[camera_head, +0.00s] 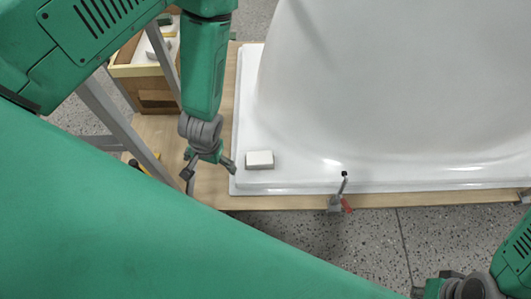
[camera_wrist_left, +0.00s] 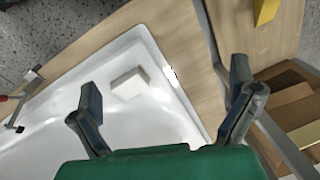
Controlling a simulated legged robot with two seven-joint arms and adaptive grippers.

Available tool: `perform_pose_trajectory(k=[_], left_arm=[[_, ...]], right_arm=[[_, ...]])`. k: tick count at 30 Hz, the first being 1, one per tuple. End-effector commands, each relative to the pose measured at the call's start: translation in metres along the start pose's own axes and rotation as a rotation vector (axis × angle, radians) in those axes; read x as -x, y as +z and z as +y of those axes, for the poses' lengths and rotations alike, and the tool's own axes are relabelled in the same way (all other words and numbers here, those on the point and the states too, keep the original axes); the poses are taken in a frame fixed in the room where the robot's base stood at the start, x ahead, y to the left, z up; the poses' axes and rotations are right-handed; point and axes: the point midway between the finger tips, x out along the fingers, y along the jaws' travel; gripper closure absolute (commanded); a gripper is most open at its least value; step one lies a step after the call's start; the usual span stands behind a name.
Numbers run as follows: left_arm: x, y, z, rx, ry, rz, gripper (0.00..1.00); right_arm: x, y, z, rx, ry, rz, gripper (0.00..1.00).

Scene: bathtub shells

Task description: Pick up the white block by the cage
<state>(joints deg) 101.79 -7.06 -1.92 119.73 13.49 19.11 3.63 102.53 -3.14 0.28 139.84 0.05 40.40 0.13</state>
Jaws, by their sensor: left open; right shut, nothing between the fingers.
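The white block (camera_head: 259,160) lies on the flat rim of the white bathtub shell (camera_head: 390,80), near the rim's left front corner. It also shows in the left wrist view (camera_wrist_left: 129,84), between and beyond the fingers, nearer the left finger. My left gripper (camera_head: 208,168) is open and empty, just left of the block and apart from it. Its two spread fingers also show in the left wrist view (camera_wrist_left: 165,110). My right gripper (camera_head: 455,288) is only partly in the head view, at the bottom right; its fingertips are cut off.
A wooden table (camera_head: 160,140) carries the shell. A clamp with a red tip (camera_head: 341,195) stands at the shell's front edge. A wooden box (camera_head: 150,75) with items inside stands at the upper left. A metal frame leg (camera_head: 125,130) runs left of my left gripper.

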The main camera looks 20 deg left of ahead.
Motion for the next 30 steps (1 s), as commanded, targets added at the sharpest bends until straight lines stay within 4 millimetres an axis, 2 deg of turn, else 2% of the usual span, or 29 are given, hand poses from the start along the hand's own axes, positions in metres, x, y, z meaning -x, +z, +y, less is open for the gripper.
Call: perform_pose_trajectory(k=[1, 5, 9, 12, 15, 20, 30], left_arm=[[-0.013, -0.013, 0.005, 0.025, -0.003, 0.002, 0.0], [-0.035, -0.047, 0.019, 0.104, -0.003, -0.005, 0.0], [-0.056, -0.089, 0.046, 0.205, 0.023, -0.02, 0.0], [-0.066, -0.12, 0.07, 0.276, 0.06, -0.036, 0.0], [-0.068, -0.14, 0.09, 0.323, 0.096, -0.053, 0.0], [-0.074, -0.149, 0.103, 0.349, 0.119, -0.068, 0.0], [-0.138, -0.146, 0.11, 0.347, 0.118, -0.067, 0.0]], right_arm=[[-0.01, 0.001, 0.0, 0.0, 0.0, 0.0, 1.0], [-0.025, 0.002, 0.0, 0.0, 0.0, 0.0, 1.0], [-0.045, 0.003, 0.0, 0.0, 0.0, 0.0, 1.0], [-0.059, 0.003, 0.0, 0.0, 0.0, 0.0, 1.0], [-0.067, 0.004, 0.0, 0.0, 0.0, -0.001, 1.0], [-0.073, 0.004, -0.001, 0.0, 0.0, 0.0, 1.0], [-0.099, 0.005, -0.001, 0.0, 0.0, 0.0, 1.0]])
